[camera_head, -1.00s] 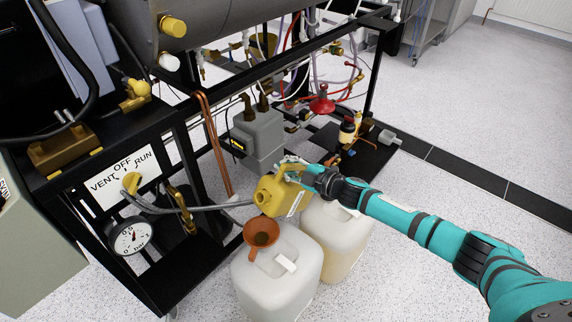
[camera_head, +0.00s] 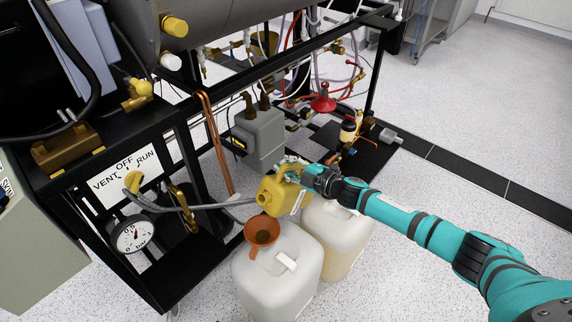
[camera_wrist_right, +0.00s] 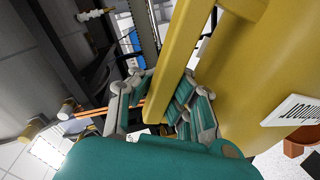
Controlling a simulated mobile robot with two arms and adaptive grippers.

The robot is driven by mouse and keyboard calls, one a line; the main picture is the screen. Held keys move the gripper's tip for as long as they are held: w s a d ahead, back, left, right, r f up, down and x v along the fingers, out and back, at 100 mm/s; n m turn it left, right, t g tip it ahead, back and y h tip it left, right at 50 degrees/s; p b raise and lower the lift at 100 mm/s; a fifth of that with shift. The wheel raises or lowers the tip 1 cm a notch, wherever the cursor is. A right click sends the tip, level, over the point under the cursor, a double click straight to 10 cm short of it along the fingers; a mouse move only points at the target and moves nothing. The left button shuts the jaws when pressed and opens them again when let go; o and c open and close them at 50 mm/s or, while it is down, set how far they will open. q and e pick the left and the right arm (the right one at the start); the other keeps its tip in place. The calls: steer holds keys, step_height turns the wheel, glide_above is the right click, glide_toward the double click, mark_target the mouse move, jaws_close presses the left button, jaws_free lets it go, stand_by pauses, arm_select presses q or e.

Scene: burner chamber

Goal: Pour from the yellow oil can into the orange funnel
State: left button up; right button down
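The yellow oil can (camera_head: 280,199) is held tilted, its spout end low and to the left, just above and right of the orange funnel (camera_head: 262,231). No liquid stream shows. The funnel sits in the top of the front white canister (camera_head: 275,275). My right gripper (camera_head: 292,172) is shut on the can's handle. In the right wrist view the gripper fingers (camera_wrist_right: 165,112) close around the yellow handle (camera_wrist_right: 178,70), with the can's body (camera_wrist_right: 255,70) to the right and part of the funnel (camera_wrist_right: 298,140) at the right edge. My left gripper is not in view.
A second canister (camera_head: 336,237) stands behind the front one. A black frame rig with a VENT/OFF/RUN panel (camera_head: 124,178), a gauge (camera_head: 133,235) and a grey hose (camera_head: 215,204) is close on the left. The floor to the right is free.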

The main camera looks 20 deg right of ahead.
steer(key=shift+s+a+n, duration=0.1)
steer(key=shift+a+n, duration=0.15)
steer(key=shift+n, duration=0.05)
steer(key=shift+f, duration=0.1)
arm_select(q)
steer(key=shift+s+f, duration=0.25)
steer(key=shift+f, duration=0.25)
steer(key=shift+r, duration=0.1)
arm_select(e)
steer(key=shift+a, duration=0.1)
steer(key=shift+s+a+f+n+h, duration=0.15)
steer(key=shift+a+f+n+h, duration=0.15)
steer(key=shift+n, duration=0.3)
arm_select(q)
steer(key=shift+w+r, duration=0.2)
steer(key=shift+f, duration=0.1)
